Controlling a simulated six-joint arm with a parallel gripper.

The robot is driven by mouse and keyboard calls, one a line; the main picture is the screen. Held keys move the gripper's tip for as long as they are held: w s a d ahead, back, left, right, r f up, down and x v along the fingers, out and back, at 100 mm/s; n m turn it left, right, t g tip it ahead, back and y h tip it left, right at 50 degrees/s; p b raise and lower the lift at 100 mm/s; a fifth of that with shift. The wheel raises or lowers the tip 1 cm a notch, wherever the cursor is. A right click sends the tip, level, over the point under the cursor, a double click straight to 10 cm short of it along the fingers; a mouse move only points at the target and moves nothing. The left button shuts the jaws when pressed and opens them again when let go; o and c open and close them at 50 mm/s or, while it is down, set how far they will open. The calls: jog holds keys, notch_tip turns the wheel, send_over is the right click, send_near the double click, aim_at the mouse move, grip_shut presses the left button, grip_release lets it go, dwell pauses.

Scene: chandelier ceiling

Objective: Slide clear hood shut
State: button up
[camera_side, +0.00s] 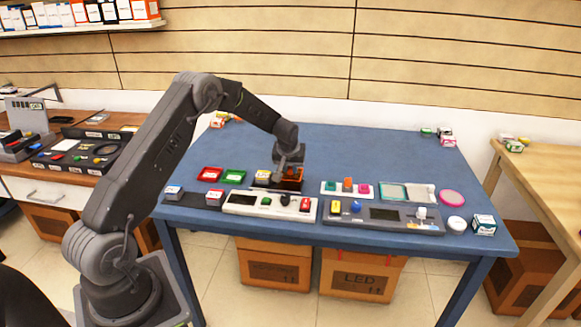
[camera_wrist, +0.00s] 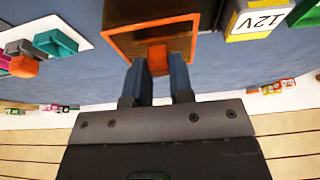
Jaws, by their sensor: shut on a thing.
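The clear hood (camera_wrist: 124,42) has an orange rim and an orange knob (camera_wrist: 158,60), seen at the top of the wrist view. A dark box (camera_wrist: 160,12) lies against it. In the wrist view my gripper (camera_wrist: 158,66) is shut on the orange knob, one finger on each side. How far the hood covers the box is hard to tell.
A white switch panel (camera_side: 270,210) is in front, and a white strip with coloured knobs (camera_side: 347,196) is to the right. The table's back is mostly clear.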

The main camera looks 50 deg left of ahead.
grip_shut()
jog(key=s+a, duration=0.7)
jog(key=shift+a, duration=0.1)
jog(key=o, duration=0.6)
grip_release()
jog(key=shift+s, duration=0.1)
jog(key=shift+o, duration=1.2)
jog(key=shift+r, duration=0.15)
jog(key=v, duration=1.3)
jog(key=shift+r, duration=0.25)
